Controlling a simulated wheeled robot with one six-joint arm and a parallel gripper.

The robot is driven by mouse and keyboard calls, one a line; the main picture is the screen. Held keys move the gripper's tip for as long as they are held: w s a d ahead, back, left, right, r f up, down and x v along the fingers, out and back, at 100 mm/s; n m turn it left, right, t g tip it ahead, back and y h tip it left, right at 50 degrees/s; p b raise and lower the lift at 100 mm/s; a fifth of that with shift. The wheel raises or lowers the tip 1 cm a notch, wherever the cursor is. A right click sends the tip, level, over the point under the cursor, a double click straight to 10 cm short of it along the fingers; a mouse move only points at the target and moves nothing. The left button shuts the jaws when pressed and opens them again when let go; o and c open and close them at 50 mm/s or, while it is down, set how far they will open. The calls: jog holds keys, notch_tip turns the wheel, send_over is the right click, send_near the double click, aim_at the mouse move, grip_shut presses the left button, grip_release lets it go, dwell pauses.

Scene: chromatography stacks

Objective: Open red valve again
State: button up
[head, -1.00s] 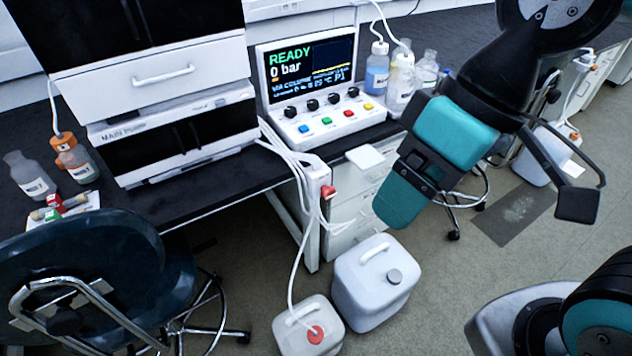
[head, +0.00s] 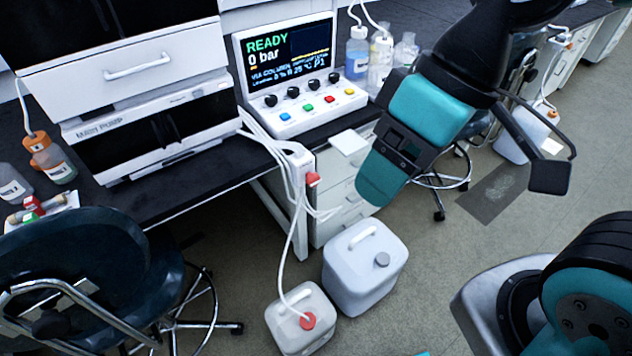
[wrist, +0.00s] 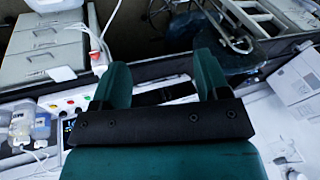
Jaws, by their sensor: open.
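The red valve (head: 313,179) is a small red handle on a white block at the bench's front edge, with white tubes running from it. In the wrist view a small red part on the white post (wrist: 94,55), at upper left, looks like the same valve. My gripper (head: 376,190) hangs in the air to the right of the valve in the head view, apart from it. In the wrist view its two teal fingers (wrist: 163,72) are spread and empty. The console (head: 292,75) reads READY and 0 bar.
White drawers (head: 340,190) stand under the bench behind my gripper. Two white canisters stand on the floor, a larger one (head: 350,285) and one with a red cap (head: 290,335). A dark chair (head: 90,270) is at left. Bottles (head: 380,62) stand beside the console.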

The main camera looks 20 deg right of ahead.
jog(key=w+f+m+t+y+b, duration=0.1)
jog(key=w+f+m+t+b, duration=0.25)
jog(key=f+b, duration=0.8)
jog(key=m+t+y+b, duration=0.1)
jog(key=m+t+b, duration=1.5)
jog(key=b, duration=1.9)
send_near(315, 182)
jog(key=w+a+p, duration=0.1)
jog(key=w+p, duration=0.1)
jog(key=w, duration=0.1)
jog(key=w+a+r+m+g+p, duration=0.1)
jog(key=w+p, duration=0.1)
jog(key=w, duration=0.1)
jog(key=w+a+r+g+p, duration=0.1)
jog(key=w+p, duration=0.1)
jog(key=w, duration=0.2)
jog(key=shift+m+g+p, duration=0.25)
jog(key=shift+p, duration=0.15)
